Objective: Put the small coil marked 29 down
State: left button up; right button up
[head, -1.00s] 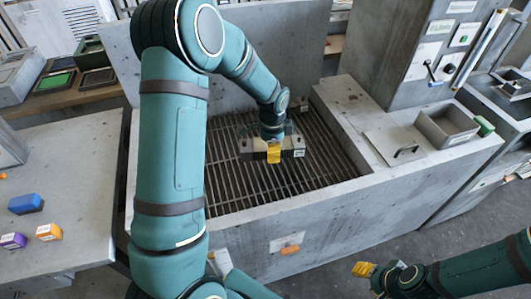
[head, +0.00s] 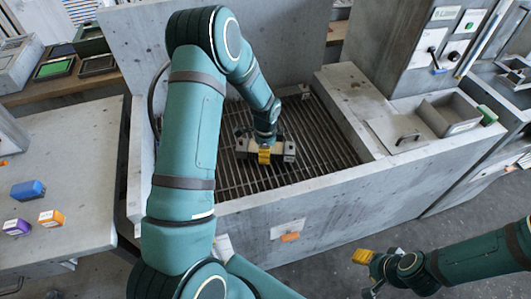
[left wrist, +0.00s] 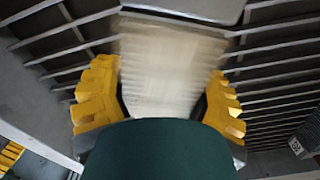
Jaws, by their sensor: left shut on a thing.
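My left gripper (head: 264,155) is over the slatted grate in the concrete basin. Its yellow fingers are shut on the small coil, a pale tan, ribbed block (left wrist: 170,70) that fills the space between them in the left wrist view. In the head view the grey end parts of the coil (head: 243,147) stick out on both sides of the fingers. I cannot read a 29 on it. Whether it touches the grate is unclear. My right gripper (head: 365,272) is low at the right, outside the basin; its opening is unclear.
The grate (head: 315,140) is bare around the coil, within the basin's concrete walls (head: 300,195). A small grey thing (head: 303,91) is at the back of the grate. A lid with a handle (head: 400,135) and an open bin (head: 450,113) are at the right. Blocks (head: 28,190) lie on the left table.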

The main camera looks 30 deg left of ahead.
pick_arm(q)
jog(key=shift+w+f, duration=0.1)
jog(key=shift+f, duration=0.55)
jog(key=shift+r, duration=0.1)
jog(key=o, duration=1.4)
jog(key=shift+f, duration=0.2)
jog(key=shift+r, duration=0.35)
notch_tip(320, 180, up, 12)
jog(key=shift+f+p, duration=0.15)
jog(key=shift+p, duration=0.45)
